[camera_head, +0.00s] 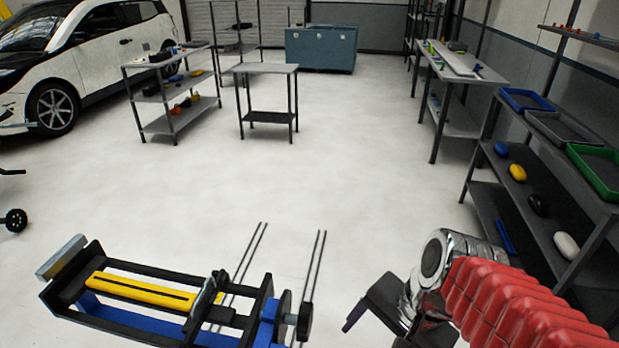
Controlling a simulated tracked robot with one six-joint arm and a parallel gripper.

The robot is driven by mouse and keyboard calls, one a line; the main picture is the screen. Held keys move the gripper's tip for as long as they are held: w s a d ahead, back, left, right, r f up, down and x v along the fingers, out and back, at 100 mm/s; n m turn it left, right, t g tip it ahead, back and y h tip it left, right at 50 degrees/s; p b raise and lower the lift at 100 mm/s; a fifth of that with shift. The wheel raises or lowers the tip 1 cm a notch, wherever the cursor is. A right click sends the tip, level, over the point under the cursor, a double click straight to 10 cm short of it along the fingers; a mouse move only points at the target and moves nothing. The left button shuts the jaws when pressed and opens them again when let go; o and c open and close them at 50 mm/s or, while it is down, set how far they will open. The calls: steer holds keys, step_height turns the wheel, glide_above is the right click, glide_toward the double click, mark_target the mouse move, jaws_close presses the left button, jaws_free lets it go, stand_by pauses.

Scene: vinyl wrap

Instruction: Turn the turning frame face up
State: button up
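A black frame (106,254), which looks like the turning frame, fills the lower left of the head view. It holds a long yellow bar with a dark slot (140,291) on its upper side and blue parts (120,318) below. A silver block (61,257) sits at its left end and a black knob (304,322) at its right end. My gripper (378,308) seems to be the dark part beyond the chrome joint of my red-sleeved arm, right of the frame and apart from it. Its fingers are not clear, so I cannot tell its opening.
Two pairs of thin dark rods (314,275) rise by the frame's right end. A shelf rack (545,215) with trays stands close on the right. A small table (265,70), a cart (168,95) and a white car (95,50) are farther back. The middle floor is clear.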

steer(key=w+d+r+n+t+h, duration=0.1)
steer(key=d+r+n+t+h, duration=0.1)
steer(key=d+r+n+t, duration=0.2)
step_height(320, 180, up, 3)
steer(key=n, duration=0.4)
steer(key=shift+w+d+n+h, duration=0.25)
steer(key=shift+n+h, duration=0.15)
steer(key=shift+f, duration=0.1)
steer(key=shift+c, duration=0.6)
